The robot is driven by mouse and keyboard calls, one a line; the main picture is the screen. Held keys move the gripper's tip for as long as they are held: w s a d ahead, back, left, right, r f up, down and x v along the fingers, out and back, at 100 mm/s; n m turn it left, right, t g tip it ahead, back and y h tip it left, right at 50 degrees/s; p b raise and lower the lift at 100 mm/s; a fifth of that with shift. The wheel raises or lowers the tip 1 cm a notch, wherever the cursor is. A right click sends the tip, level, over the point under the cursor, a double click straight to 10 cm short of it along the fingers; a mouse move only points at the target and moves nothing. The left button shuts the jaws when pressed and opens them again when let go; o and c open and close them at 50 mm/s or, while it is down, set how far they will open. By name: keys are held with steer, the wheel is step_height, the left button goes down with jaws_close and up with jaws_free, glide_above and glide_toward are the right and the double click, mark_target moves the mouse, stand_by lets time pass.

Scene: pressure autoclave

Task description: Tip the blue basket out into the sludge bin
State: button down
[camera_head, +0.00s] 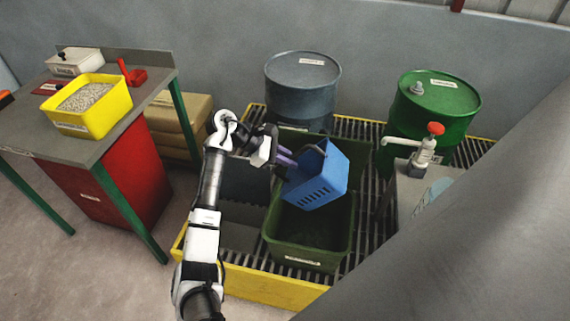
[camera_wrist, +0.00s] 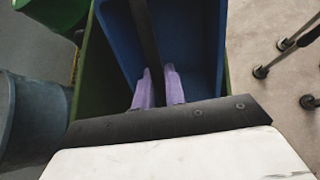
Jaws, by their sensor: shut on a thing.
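The blue basket (camera_head: 318,178), with slots in its side, hangs tilted above a dark green open bin (camera_head: 306,249) that bears a label too small to read; I take it as the sludge bin. My gripper (camera_head: 290,161) reaches in from the left, its purple fingers shut on the basket's dark handle (camera_head: 309,150). In the wrist view, the fingers (camera_wrist: 159,80) close on the dark handle bar (camera_wrist: 145,35), with the blue basket (camera_wrist: 198,35) beyond. Whether anything lies in the basket cannot be told. The visible part of the bin's inside looks dark and empty.
The bin stands on a grated yellow-edged pallet (camera_head: 277,292). A grey-blue drum (camera_head: 302,90) and a green drum (camera_head: 432,108) stand behind. A red-handled tap (camera_head: 430,143) is at right. A bench at left carries a yellow tub (camera_head: 95,112) of pale granules.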

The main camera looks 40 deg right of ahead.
mark_target(317, 147)
steer(key=shift+s+d+r+t+y+b, duration=0.4)
steer(key=shift+s+r+t+y, duration=0.05)
steer(key=shift+r, duration=0.3)
steer(key=shift+s+d+r+t+y+b, duration=0.4)
steer(key=shift+s+r+t+y, duration=0.05)
steer(key=shift+r, duration=0.3)
steer(key=shift+s+d+r+t+y+p, duration=0.15)
steer(key=shift+s+r+p, duration=0.05)
steer(key=shift+r, duration=0.2)
steer(key=shift+s+d+r+t+y+p, duration=0.15)
steer(key=shift+s+r+p, duration=0.05)
steer(key=shift+r, duration=0.2)
steer(key=s+d+r+t+y+p, duration=0.2)
steer(key=s+p, duration=0.1)
steer(key=p, duration=0.3)
steer(key=shift+d+r+m+t+p, duration=0.25)
steer(key=shift+r+m+t+p, duration=0.05)
steer(key=shift+r+m+p, duration=0.1)
steer(key=s+d+p, duration=0.1)
steer(key=s+r+t+y+p, duration=0.1)
steer(key=shift+d+y+p, duration=0.3)
steer(key=shift+d+p, duration=0.05)
steer(key=shift+p, duration=0.05)
steer(key=shift+s+d+f+t, duration=0.15)
steer(key=shift+s+d+t, duration=0.05)
steer(key=shift+t, duration=0.2)
steer(key=shift+s+d+r+t+y, duration=0.2)
steer(key=shift+s+d+t+y, duration=0.1)
steer(key=shift+t+y, duration=0.1)
